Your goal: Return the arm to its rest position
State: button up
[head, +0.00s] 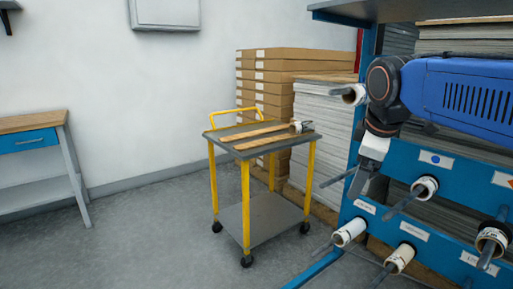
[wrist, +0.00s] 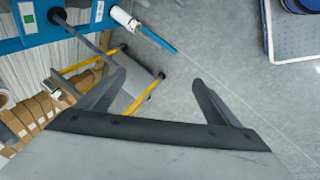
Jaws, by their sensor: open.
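My gripper (head: 356,184) hangs from my blue arm at the right of the head view, in front of the blue rack. In the wrist view its two dark fingers (wrist: 158,82) are spread apart with nothing between them. The blue rack (head: 455,187) carries white-ended rolls on pegs, among them one at lower left (head: 350,232), one below it (head: 400,258) and one higher up (head: 425,187). One roll also shows in the wrist view (wrist: 124,18). My arm hides part of the rack.
A yellow-framed cart (head: 246,205) stands left of the rack, with wooden strips and a small roll (head: 297,127) on top. Stacked cardboard boxes (head: 265,90) stand behind it. A workbench (head: 35,125) is at far left. The floor between bench and cart is clear.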

jog(key=s+d+f+m, duration=0.3)
jog(key=s+f+m, duration=0.8)
jog(key=s+f, duration=0.7)
notch_tip(320, 180, down, 3)
jog(key=shift+s+d+r+m+y, duration=0.1)
jog(key=shift+s+d+m+y, duration=0.05)
jog(key=shift+s+m+y, duration=0.2)
dwell(1.6)
